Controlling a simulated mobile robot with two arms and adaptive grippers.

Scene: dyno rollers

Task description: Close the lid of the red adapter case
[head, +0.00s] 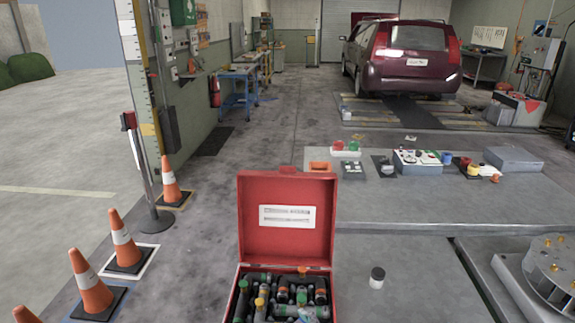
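The red adapter case (240,268) sits at the bottom centre of the head view, its front cut off by the picture's lower edge. Its lid (287,247) stands open, roughly upright at the back, with a white label (287,216) on its inner face. Several dark adapters (283,298) with green, yellow and orange ends lie inside the case. Neither of my grippers shows in the head view.
A small jar (377,278) with a dark cap stands right of the case. A grey platform (420,207) behind holds control boxes (418,162) and small parts. Orange cones (90,283) stand at left. A round metal fixture (556,270) is at right. A dark red car (405,55) is far back.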

